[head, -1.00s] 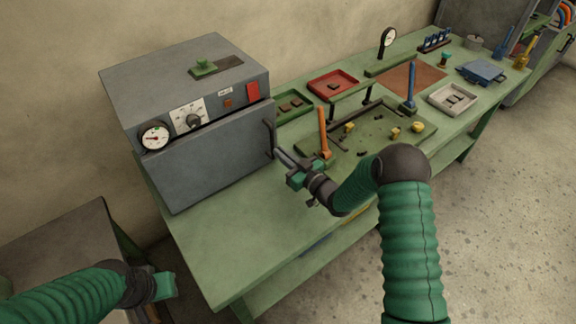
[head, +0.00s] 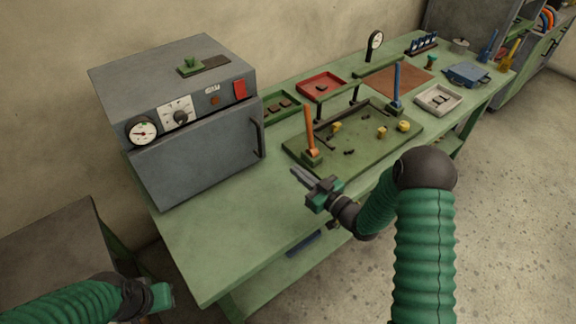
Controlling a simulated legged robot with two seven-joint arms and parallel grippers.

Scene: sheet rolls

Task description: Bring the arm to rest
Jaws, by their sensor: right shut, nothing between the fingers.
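My right gripper (head: 302,177) is shut and empty. It is over the front part of the green bench (head: 215,235), to the right of the grey oven and in front of the green fixture plate. Its arm with the green sleeve comes in from the lower right.
A green plate (head: 360,125) carries an orange lever (head: 309,130), a blue lever (head: 397,85) and several small yellow parts. Behind it are a red tray (head: 321,85) and a green tray (head: 277,106). A grey tray (head: 438,99) lies to the right. The bench's front left is clear.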

